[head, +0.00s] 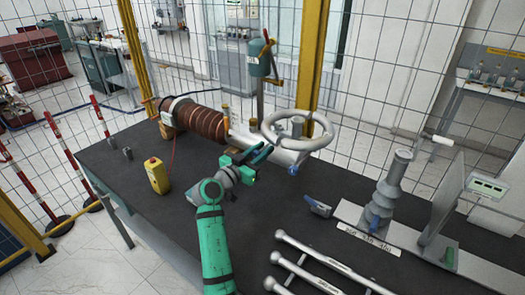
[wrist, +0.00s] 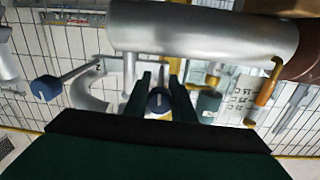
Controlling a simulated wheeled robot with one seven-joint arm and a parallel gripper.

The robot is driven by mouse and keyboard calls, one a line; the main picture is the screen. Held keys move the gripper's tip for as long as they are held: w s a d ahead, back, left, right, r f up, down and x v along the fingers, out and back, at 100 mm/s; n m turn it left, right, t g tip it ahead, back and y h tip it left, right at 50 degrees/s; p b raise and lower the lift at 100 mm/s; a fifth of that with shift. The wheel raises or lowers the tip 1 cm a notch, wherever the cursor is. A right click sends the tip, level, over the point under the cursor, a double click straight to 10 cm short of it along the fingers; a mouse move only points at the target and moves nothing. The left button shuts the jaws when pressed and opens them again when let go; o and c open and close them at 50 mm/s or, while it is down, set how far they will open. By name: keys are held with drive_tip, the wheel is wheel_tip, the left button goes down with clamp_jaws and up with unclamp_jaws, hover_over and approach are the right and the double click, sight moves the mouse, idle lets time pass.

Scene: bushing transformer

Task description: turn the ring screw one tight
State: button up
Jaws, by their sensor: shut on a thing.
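My gripper (head: 262,154) is at the near side of the silver cylinder, below the large grey ring, in the head view. In the wrist view its two dark fingers (wrist: 160,92) are closed around a small dark blue ring screw (wrist: 158,102), one finger on each side. I take this to be ring screw one; no label on it is readable. A second blue screw head (wrist: 45,88) on a metal stem is apart to the left in the wrist view. It also shows below the ring in the head view (head: 292,170). The held screw is hidden in the head view.
The silver cylinder (wrist: 195,32) lies close beyond my fingers, beside the brown ribbed bushing (head: 200,122). The grey ring (head: 297,118) stands above. A yellow box (head: 156,176) is left, metal rods (head: 325,262) lie front right, and a grey insulator (head: 391,190) stands right.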

drive_tip(key=shift+d, duration=0.1)
idle(0.3)
drive_tip(key=o, duration=1)
drive_tip(key=shift+w, duration=0.1)
drive_tip(key=v, duration=1)
drive_tip(key=shift+s+a, duration=0.25)
drive_tip(key=shift+s, duration=0.05)
